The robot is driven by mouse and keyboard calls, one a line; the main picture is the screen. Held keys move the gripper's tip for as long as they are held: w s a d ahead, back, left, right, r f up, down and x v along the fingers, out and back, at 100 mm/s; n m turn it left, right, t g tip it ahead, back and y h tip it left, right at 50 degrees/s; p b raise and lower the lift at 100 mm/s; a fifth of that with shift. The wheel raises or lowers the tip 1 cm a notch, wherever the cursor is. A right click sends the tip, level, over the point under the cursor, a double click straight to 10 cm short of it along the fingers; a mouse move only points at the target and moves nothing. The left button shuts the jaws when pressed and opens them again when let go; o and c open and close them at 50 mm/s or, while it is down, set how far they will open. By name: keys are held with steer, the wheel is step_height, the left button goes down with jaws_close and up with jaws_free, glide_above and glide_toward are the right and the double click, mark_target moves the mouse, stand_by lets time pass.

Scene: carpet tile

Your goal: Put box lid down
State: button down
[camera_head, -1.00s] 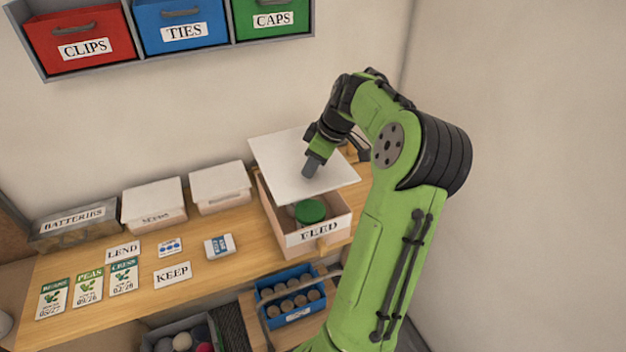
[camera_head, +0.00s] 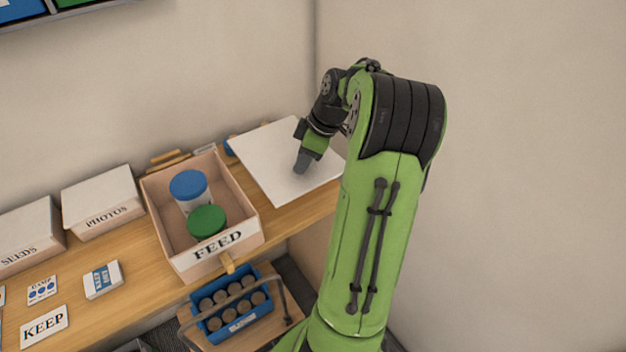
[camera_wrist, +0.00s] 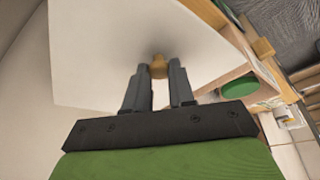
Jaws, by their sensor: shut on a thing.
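The white box lid (camera_head: 275,165) is a flat square panel to the right of the FEED box in the head view, over the right end of the bench. My gripper (camera_head: 302,162) is above it. In the wrist view, my gripper (camera_wrist: 159,88) is shut on a small tan knob (camera_wrist: 158,66) on the lid (camera_wrist: 120,40). I cannot tell whether the lid touches the bench top. The FEED box (camera_head: 217,244) stands open, holding a blue-capped jar (camera_head: 189,187) and a green-capped jar (camera_head: 207,221).
The PHOTOS box (camera_head: 100,203) and SEEDS box (camera_head: 28,235) stand to the left. A card pack (camera_head: 103,280) and KEEP card (camera_head: 44,323) lie in front of them. A blue carrier (camera_head: 232,303) sits below the bench front. A wall stands close at right.

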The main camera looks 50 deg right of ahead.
steer(key=shift+d+f, duration=0.15)
steer(key=shift+f, duration=0.15)
step_height(320, 180, down, 10)
steer(key=shift+r+b, duration=0.25)
steer(key=shift+b, duration=1)
steer(key=shift+f, duration=0.1)
steer(key=c, duration=1)
jaws_free()
steer(key=shift+o, duration=0.2)
